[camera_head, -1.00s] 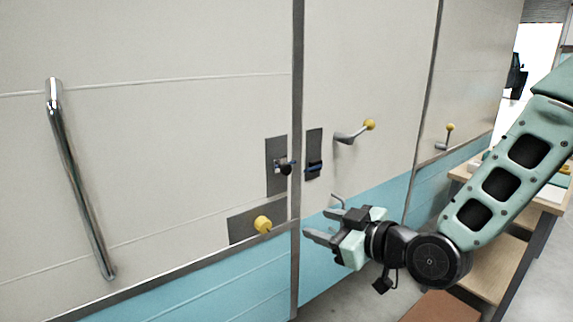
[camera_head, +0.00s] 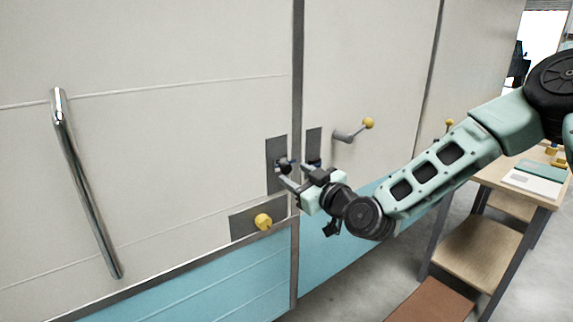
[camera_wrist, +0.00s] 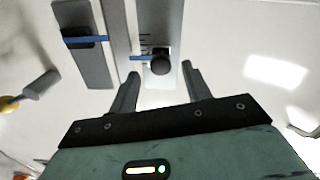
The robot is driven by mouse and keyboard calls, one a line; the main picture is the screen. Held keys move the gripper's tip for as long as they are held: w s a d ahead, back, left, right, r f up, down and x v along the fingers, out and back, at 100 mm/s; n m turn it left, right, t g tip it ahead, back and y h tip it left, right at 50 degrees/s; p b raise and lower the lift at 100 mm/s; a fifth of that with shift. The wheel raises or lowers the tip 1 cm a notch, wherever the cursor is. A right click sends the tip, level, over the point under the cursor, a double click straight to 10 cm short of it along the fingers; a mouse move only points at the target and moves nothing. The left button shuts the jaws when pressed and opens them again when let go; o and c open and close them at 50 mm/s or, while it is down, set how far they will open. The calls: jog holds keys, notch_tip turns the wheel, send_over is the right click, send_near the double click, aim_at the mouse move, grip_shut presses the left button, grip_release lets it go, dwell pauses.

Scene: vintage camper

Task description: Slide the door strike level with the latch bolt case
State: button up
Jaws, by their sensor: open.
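The door strike (camera_wrist: 160,62) is a dark piece with a round black knob and a blue line, on a grey plate with short scale marks. In the head view the strike (camera_head: 282,164) is partly behind my fingers. The latch bolt case (camera_wrist: 84,38) is a dark block with a blue line on the neighbouring plate; in the head view it is mostly hidden. In the wrist view the strike's blue line sits lower in the picture than the case's. My gripper (camera_head: 292,172) is open; its fingertips (camera_wrist: 160,70) are either side of the knob, contact unclear.
A yellow knob (camera_head: 263,222) on a grey plate sits below the strike. A lever with a yellow ball (camera_head: 368,123) sticks out to the right. A long chrome handle (camera_head: 88,185) is at left. A wooden table (camera_head: 535,185) stands at right.

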aim_at(288, 171)
jog(key=shift+p+x, duration=0.45)
jog(key=shift+x, duration=1.9)
grip_shut()
notch_tip(288, 171, down, 4)
jog(key=b, duration=0.3)
jog(key=shift+s+a+b, duration=0.15)
jog(key=shift+b, duration=0.25)
jog(key=shift+r, duration=0.1)
grip_release()
